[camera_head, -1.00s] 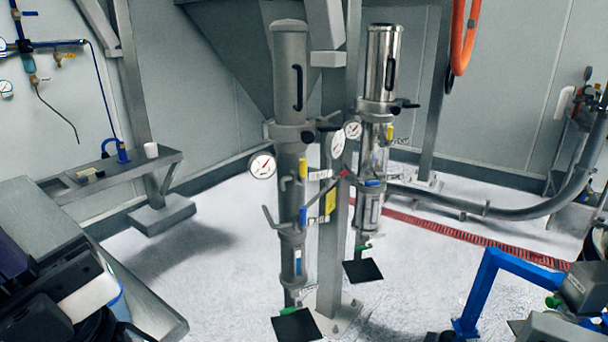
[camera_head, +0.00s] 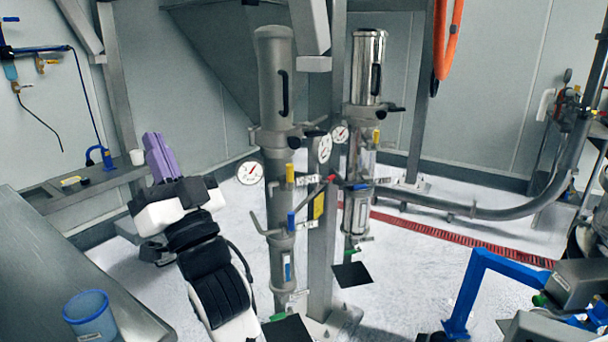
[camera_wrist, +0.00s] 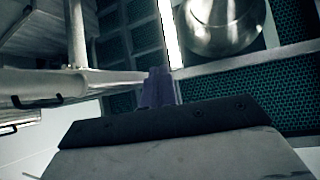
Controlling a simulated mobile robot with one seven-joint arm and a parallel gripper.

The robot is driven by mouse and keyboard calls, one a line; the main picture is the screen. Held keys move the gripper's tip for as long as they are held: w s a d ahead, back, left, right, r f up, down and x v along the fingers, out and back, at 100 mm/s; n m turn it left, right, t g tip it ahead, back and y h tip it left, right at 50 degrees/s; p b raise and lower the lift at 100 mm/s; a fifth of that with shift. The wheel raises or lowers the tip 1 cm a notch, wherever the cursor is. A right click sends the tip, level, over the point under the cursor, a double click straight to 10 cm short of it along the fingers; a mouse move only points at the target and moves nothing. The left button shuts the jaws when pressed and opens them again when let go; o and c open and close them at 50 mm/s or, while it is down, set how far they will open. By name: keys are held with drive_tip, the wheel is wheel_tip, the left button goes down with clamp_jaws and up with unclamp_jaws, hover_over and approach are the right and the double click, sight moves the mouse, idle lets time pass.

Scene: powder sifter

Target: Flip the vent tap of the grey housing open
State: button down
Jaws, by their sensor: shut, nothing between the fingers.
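The grey housing (camera_head: 277,85) is a tall matte cylinder left of the central post, with a black handle on its front. Below its collar a yellow tap lever (camera_head: 290,173) stands upright, and lower down a blue lever (camera_head: 291,220) also stands upright. Which is the vent tap I cannot tell from any readable label. My gripper (camera_head: 158,155) has purple fingers pointing up, to the left of the housing and apart from it. In the wrist view my gripper (camera_wrist: 158,85) is shut and empty; a grey tube with a black handle lies at left, probably a housing.
A shiny steel housing (camera_head: 367,70) stands right of the post, with its own yellow lever (camera_head: 376,137). A round gauge (camera_head: 250,172) sticks out left of the grey housing. A grey table (camera_head: 60,250) holds a blue cup (camera_head: 90,315). A blue frame (camera_head: 480,275) stands at right.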

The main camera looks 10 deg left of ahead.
drive_tip(key=w+d+f+m+t+h, duration=0.1)
drive_tip(key=w+d+f+m+h, duration=0.1)
drive_tip(key=w+d+m+h, duration=0.3)
drive_tip(key=w+d+f+m+t+h, duration=0.1)
drive_tip(key=w+f+m, duration=0.1)
drive_tip(key=w, duration=0.4)
drive_tip(key=m+g+h, duration=0.2)
drive_tip(key=m+h, duration=0.2)
drive_tip(key=m, duration=0.3)
approach(290, 173)
wheel_tip(290, 173, up, 6)
drive_tip(key=w+d+f+m+g+h, duration=0.1)
drive_tip(key=d+f+m, duration=0.2)
drive_tip(key=d, duration=0.4)
drive_tip(key=shift+f+m+g+h, duration=0.3)
drive_tip(key=shift+f, duration=0.2)
drive_tip(key=shift+w, duration=0.2)
drive_tip(key=w+a+p, duration=0.4)
drive_tip(key=w+a, duration=0.2)
drive_tip(key=a, duration=0.3)
drive_tip(key=shift+a, duration=0.3)
